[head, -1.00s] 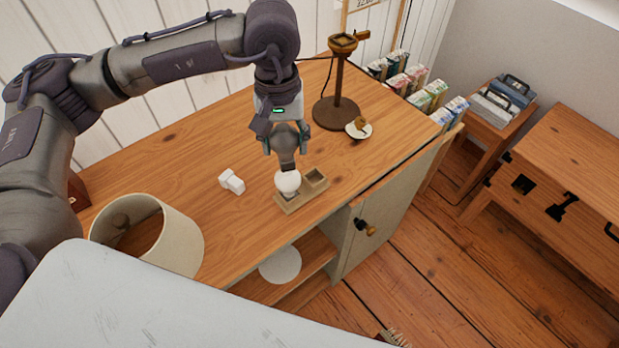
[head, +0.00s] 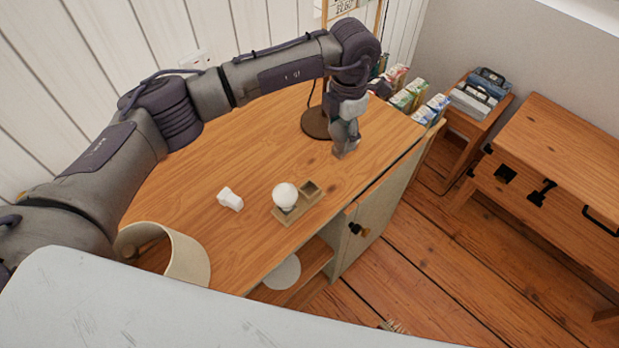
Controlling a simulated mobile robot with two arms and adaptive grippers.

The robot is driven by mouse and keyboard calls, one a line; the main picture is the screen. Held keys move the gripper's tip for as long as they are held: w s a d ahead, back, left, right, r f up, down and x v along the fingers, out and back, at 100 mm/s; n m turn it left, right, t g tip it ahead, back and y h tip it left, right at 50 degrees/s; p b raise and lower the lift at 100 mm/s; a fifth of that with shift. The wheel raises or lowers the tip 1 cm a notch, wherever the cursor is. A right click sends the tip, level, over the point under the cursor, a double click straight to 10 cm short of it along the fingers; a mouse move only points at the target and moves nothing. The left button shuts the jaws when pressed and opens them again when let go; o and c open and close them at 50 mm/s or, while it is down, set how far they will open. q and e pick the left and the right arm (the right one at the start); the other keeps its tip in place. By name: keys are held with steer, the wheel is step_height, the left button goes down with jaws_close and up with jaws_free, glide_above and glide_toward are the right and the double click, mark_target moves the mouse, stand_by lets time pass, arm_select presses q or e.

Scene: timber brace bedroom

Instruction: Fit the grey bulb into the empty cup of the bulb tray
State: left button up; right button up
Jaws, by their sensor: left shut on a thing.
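The small wooden bulb tray (head: 284,219) lies on the desk top. A white round bulb (head: 285,194) stands at its left end, and the square cup (head: 309,189) at its right end is empty. My left gripper (head: 345,136) is above the desk, behind and to the right of the tray, in front of the lamp base. It is shut on a greyish thing (head: 344,150), which seems to be the grey bulb; the fingers and the angle hide most of it. My right gripper is out of view.
A white block-like piece (head: 230,199) lies left of the tray. A cream lampshade (head: 185,260) stands at the desk's near left, and the dark lamp base (head: 316,122) stands behind my gripper. Boxes (head: 411,95) stand beyond the desk. The desk between tray and gripper is clear.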

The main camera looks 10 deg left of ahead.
arm_select(q)
steer(key=s+a+f+p, duration=0.1)
steer(key=s+a+f, duration=0.1)
steer(key=s+a+f+p, duration=0.2)
steer(key=f, duration=0.1)
steer(key=s+a+f+p, duration=0.1)
steer(key=s+f, duration=0.1)
steer(key=f, duration=0.1)
steer(key=shift+s+a+f, duration=0.15)
steer(key=shift+s+a, duration=0.2)
steer(key=shift+a, duration=0.05)
steer(key=shift+f, duration=0.4)
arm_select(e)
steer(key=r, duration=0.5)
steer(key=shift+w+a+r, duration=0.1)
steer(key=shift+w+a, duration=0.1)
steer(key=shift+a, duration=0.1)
arm_select(q)
steer(key=shift+f, duration=0.15)
steer(key=o, duration=1.2)
steer(key=shift+c, duration=0.2)
